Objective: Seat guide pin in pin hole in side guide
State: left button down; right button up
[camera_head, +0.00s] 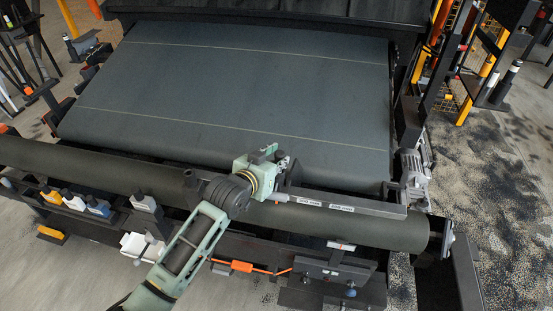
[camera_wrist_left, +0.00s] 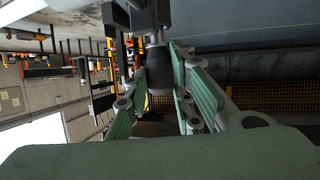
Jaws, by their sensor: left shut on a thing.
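My left gripper (camera_head: 268,166) is at the front edge of the wide dark turf sheet, just above the left end of a dark grey bar (camera_head: 372,207) with white labels, which may be the side guide. In the left wrist view, the green fingers of my left gripper (camera_wrist_left: 157,72) are closed around a dark cylindrical piece with a paler band, which looks like the guide pin (camera_wrist_left: 158,62). The pin's upper end meets a dark part above it; I cannot tell whether it is seated. The pin hole is hidden. My right gripper is out of view.
A long dark roller (camera_head: 385,231) runs across in front of the sheet (camera_head: 240,90). Several small bottles (camera_head: 98,206) stand on a ledge at left. A motor-like metal unit (camera_head: 412,170) is at the right end. Dark granules cover the floor (camera_head: 485,180) at right.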

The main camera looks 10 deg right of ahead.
pick_arm(q)
jog(key=shift+f+b, duration=0.5)
jog(key=shift+f, duration=0.5)
jog(key=c, duration=1.4)
grip_release()
jog(key=shift+c, duration=0.2)
jog(key=v, duration=1.2)
